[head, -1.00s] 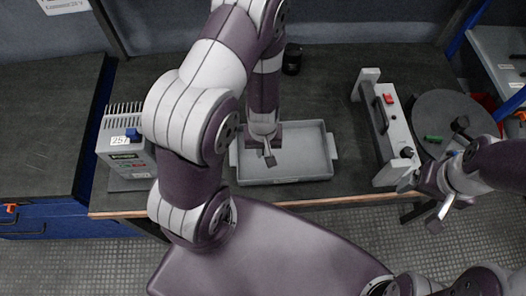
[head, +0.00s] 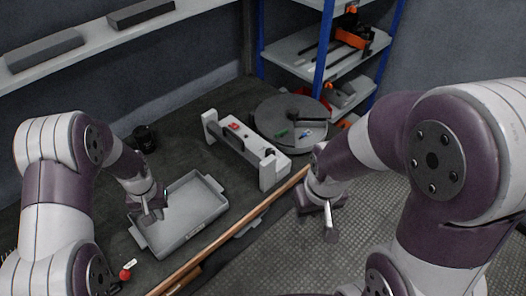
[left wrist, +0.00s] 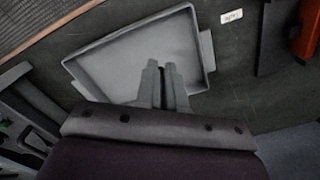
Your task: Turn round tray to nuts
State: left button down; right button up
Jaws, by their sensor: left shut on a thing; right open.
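The round tray (head: 290,107), a dark grey disc, lies at the back right of the bench. Small green pieces (head: 281,134) and a dark part (head: 311,122) show on it; I cannot make out any nuts. My right gripper (head: 329,222) is open over the floor in front of the bench, apart from the round tray. My left gripper (head: 152,214) is at the grey rectangular tray (head: 205,215). In the left wrist view its fingers (left wrist: 162,75) are closed together over that tray. What they hold is hidden or too small to make out.
A white frame with a handle and red switch (head: 236,140) stands between the two trays. A black cup (head: 145,138) is at the back. A blue-posted shelf (head: 318,45) rises behind the round tray. Patterned floor (head: 270,250) lies in front.

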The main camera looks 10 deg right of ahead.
aim_at(311, 140)
jog(key=i+l+z, duration=0.1)
jog(key=z, duration=0.3)
jog(key=i+l+z, duration=0.1)
jog(key=l+z, duration=0.3)
jog(key=i+z, duration=0.15)
jog(key=z, duration=0.25)
jog(key=i+l, duration=0.15)
jog(key=i, duration=0.25)
jog(key=i+l, duration=0.15)
jog(key=i, duration=0.25)
